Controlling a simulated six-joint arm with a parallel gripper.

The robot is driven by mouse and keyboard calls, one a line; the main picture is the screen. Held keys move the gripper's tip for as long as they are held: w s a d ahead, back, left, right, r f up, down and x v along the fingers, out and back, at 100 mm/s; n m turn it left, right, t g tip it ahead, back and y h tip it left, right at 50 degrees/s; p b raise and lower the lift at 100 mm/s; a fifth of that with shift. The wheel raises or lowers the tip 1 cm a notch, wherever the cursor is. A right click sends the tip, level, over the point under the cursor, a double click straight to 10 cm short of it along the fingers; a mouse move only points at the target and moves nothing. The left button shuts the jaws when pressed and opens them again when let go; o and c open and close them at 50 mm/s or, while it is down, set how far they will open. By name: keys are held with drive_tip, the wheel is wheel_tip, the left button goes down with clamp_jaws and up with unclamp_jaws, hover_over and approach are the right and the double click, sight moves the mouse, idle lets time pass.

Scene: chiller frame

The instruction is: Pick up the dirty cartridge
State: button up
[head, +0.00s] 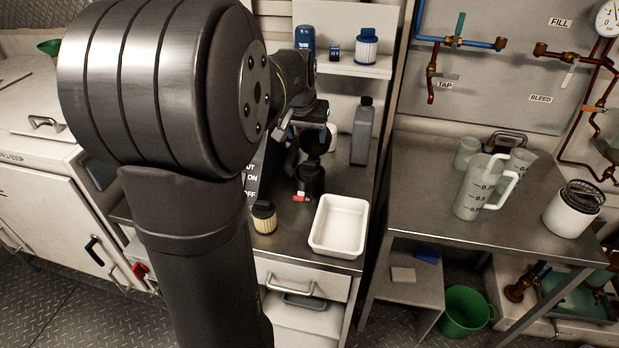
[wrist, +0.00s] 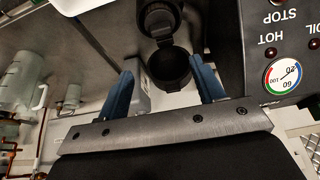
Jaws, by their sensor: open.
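A cartridge with yellowish, stained pleats and a dark cap (head: 264,217) stands upright on the steel counter, left of the white tray; I take it as the dirty one. I cannot make it out in the wrist view. My gripper (wrist: 165,80) is open, its two blue fingers apart with nothing held between them. Beyond the fingers is an open, dark round housing (wrist: 168,66); its inside is too dark to read. In the head view my gripper is partly hidden by my arm, above and behind the dark housing (head: 310,182), away from the cartridge.
A white tray (head: 325,251) stands at the counter's front right. A blue-capped white cartridge (head: 366,48) is on the shelf. A grey bottle (head: 362,132) stands behind the tray. A panel with a gauge (wrist: 283,77) is close to my gripper's right in the wrist view.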

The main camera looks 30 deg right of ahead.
hover_over(310, 163)
drive_tip(key=s+a, duration=0.1)
drive_tip(key=s, duration=0.1)
drive_tip(key=f, duration=0.7)
drive_tip(key=shift+w+a, duration=0.2)
drive_tip(key=x, duration=0.5)
drive_tip(key=shift+s+a+f, duration=0.1)
drive_tip(key=shift+a+f, duration=0.1)
drive_tip(key=shift+a, duration=0.1)
clamp_jaws()
